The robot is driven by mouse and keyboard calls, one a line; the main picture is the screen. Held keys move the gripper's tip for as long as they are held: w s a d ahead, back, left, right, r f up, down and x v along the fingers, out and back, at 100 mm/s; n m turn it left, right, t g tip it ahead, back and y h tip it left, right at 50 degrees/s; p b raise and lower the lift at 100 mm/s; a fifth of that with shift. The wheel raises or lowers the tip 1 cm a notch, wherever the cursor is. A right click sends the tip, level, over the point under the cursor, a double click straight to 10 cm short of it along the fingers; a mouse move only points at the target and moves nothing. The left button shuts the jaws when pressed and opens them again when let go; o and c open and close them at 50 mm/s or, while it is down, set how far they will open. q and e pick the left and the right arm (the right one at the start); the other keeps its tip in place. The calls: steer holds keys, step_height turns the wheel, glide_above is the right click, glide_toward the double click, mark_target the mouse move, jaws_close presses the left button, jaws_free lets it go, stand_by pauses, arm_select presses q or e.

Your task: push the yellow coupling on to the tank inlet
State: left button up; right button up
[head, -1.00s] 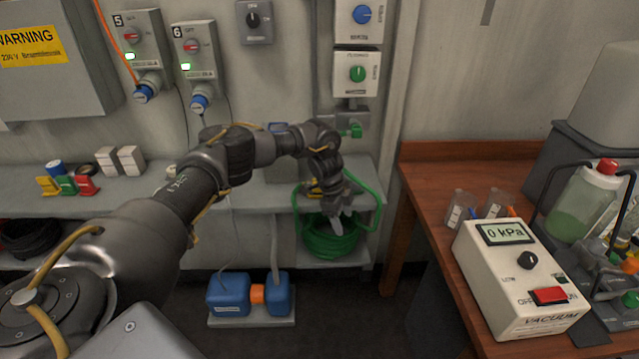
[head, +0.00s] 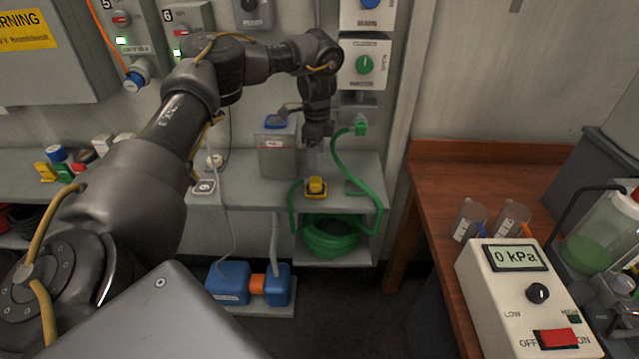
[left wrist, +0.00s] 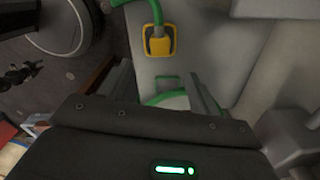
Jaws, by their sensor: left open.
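The yellow coupling (head: 316,186) sits in a yellow holder near the front edge of the grey shelf, with a green hose joined to it. It also shows in the left wrist view (left wrist: 159,46), beyond my fingers. My left gripper (head: 312,166) is open and empty, pointing down above the coupling and apart from it. Its two fingers also show in the left wrist view (left wrist: 163,84). My right gripper is out of view.
The green hose (head: 344,160) arches up to a green wall tap, right of my gripper. Its coil (head: 331,236) lies on the lower shelf. A wooden bench (head: 432,170) with a vacuum unit (head: 520,300) stands at right.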

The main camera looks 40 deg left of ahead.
arm_select(q)
steer(key=shift+s+a+f, duration=0.2)
steer(key=shift+a+f, duration=0.05)
steer(key=shift+f, duration=0.05)
glide_above(316, 180)
step_height(316, 180, down, 4)
steer(key=shift+w+a+f, duration=0.1)
steer(key=shift+a+f, duration=0.05)
steer(key=shift+f, duration=0.7)
step_height(316, 180, down, 4)
steer(key=shift+r+p, duration=0.2)
steer(key=shift+p, duration=0.7)
steer(key=shift+f, duration=0.55)
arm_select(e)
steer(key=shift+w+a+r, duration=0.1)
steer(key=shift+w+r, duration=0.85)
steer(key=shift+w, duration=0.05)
